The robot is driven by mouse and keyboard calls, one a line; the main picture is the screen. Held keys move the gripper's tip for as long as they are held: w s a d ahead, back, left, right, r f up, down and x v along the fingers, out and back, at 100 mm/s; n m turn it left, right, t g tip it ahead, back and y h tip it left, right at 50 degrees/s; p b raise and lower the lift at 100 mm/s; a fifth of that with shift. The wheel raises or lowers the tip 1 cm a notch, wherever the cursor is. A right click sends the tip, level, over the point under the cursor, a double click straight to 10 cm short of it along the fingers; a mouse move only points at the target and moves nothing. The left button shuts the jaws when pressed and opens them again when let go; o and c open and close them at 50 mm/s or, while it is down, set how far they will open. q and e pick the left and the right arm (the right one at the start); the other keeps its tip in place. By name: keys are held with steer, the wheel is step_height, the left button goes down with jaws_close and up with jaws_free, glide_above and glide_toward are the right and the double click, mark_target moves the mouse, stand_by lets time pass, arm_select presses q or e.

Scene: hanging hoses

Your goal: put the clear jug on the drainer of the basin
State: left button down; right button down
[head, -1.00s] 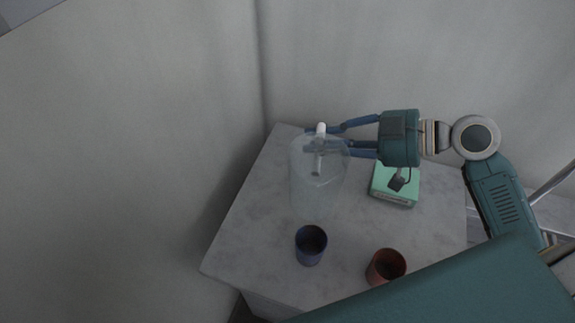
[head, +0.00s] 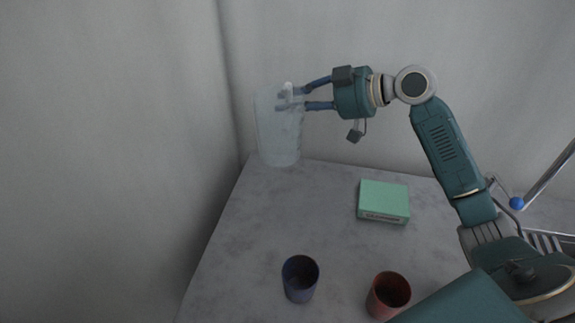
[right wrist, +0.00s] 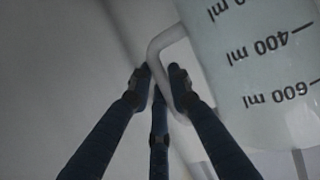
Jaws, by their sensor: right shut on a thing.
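The clear jug (head: 279,140) is upright, in the air above the far left of the grey table. It also shows in the right wrist view (right wrist: 270,110), with volume marks on its wall. My right gripper (head: 293,97) is shut on the jug's handle (right wrist: 162,48), its blue fingers around it. What looks like part of the drainer (head: 543,241), a ribbed metal surface, shows at the right edge. My arm hides much of that area, and I cannot make out the basin. My left gripper is not in view.
A green box (head: 384,200) lies on the grey table (head: 240,240). A dark blue cup (head: 300,284) and a red-brown cup (head: 385,298) stand near the front. A metal pipe (head: 550,178) and a blue ball (head: 517,203) are at the right. Walls stand behind and left.

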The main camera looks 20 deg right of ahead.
step_height(320, 180, down, 15)
steer(key=shift+r+p, duration=0.15)
steer(key=shift+p, duration=0.5)
steer(key=shift+f, duration=0.2)
steer(key=shift+f, duration=0.15)
steer(key=c, duration=1.6)
jaws_free()
